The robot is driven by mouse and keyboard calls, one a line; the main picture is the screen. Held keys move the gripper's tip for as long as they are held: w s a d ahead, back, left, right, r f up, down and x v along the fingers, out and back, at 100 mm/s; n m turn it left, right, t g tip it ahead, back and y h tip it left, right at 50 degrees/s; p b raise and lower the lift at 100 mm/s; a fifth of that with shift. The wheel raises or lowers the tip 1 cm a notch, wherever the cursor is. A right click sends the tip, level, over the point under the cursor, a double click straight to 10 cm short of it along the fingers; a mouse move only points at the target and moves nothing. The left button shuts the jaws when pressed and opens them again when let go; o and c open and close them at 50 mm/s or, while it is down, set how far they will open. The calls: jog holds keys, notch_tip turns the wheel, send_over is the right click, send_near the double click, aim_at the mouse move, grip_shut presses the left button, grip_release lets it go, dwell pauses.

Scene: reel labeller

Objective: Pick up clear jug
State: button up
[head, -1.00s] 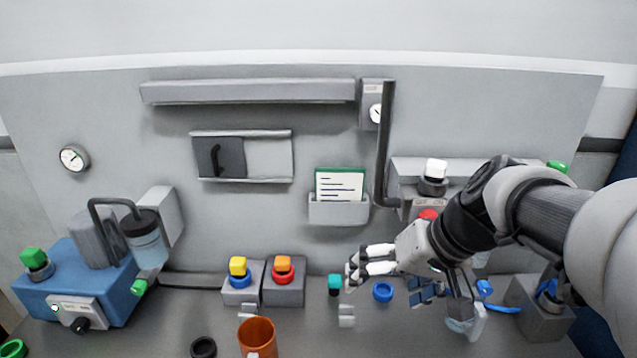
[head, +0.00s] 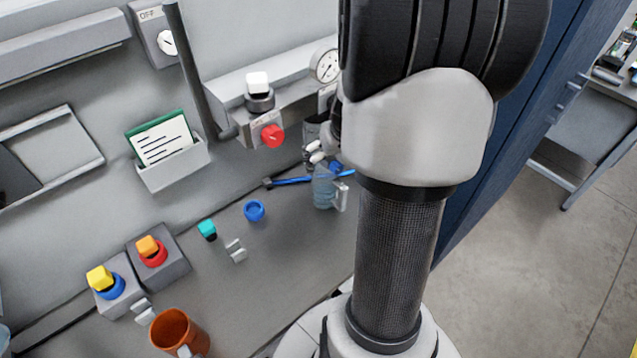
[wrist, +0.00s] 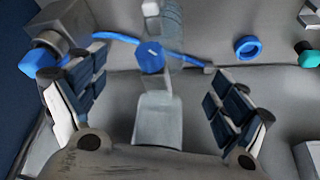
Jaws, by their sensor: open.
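The clear jug (head: 325,187) stands on the bench at the wall in the head view, its pale handle on the right. In the wrist view a clear ribbed body with a pale handle, apparently the jug (wrist: 172,22), shows at the top edge, partly cut off. My gripper (head: 318,152) is open and empty, just above the jug and close to the wall unit, mostly hidden behind my arm. In the wrist view its fingers (wrist: 153,85) are spread either side of a blue knob (wrist: 150,57) and a translucent grey part (wrist: 158,120). No contact with the jug shows.
A blue strip (head: 292,181) runs past the jug. A blue ring (head: 254,210), a teal-topped piece (head: 207,229) and an orange cup (head: 178,334) stand to the left. A wall unit with a red knob (head: 272,135) overhangs the bench. Bench space left of the jug is partly clear.

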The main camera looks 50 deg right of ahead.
aim_at(328, 169)
jog(key=b+x, duration=0.3)
jog(key=x, duration=0.6)
jog(key=shift+w+a+f, duration=0.1)
jog(key=shift+w+f, duration=0.1)
jog(key=c, duration=1.6)
jog(key=shift+c, duration=0.4)
jog(key=shift+r, duration=0.15)
